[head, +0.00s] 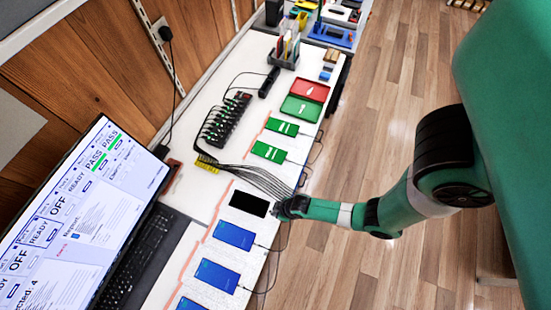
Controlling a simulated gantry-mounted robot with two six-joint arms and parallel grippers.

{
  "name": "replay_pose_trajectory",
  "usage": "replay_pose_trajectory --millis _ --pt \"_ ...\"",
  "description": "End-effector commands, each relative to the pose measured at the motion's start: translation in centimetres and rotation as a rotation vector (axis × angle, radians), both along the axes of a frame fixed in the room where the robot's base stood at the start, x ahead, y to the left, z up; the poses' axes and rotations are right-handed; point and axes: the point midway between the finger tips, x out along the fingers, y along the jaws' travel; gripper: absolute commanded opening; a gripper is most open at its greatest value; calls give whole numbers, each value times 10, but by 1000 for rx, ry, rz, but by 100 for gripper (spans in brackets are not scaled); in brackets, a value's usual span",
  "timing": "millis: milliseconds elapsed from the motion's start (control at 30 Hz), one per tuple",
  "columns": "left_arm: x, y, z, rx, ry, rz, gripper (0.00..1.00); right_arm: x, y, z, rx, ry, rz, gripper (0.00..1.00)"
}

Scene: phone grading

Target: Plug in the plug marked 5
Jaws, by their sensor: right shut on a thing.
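My right gripper (281,209) is at the table's right edge, beside the right end of a phone with a dark screen (249,204). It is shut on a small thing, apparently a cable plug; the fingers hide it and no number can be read. I cannot tell whether the plug touches the phone. Several thin cables fan out from a yellow block (207,164) toward the table edge near the gripper. My left gripper is not in view.
Blue-screen phones (234,235) lie nearer and green-screen phones (268,152) farther along the white table. A black hub (228,119) with several cables stands behind them. Red (310,91) and green (300,108) trays lie farther back. A monitor (84,215) and keyboard (135,256) are at left.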

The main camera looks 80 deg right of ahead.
Motion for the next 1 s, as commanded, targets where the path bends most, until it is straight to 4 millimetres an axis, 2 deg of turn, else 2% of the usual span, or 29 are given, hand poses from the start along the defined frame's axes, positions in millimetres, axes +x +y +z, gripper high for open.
replay_pose_trajectory --millis 267,300,467,500,767,1000 --pt "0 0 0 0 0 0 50 1 0 0 0 0 0 0" --pt "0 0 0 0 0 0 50 1 0 0 0 0 0 17" --pt "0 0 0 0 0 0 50 1 0 0 0 0 0 46" --pt "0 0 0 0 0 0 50 1 0 0 0 0 0 49" --pt "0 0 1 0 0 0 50 1 0 0 0 0 0 49" --pt "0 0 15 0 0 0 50 -1 0 15 0 0 0 49"
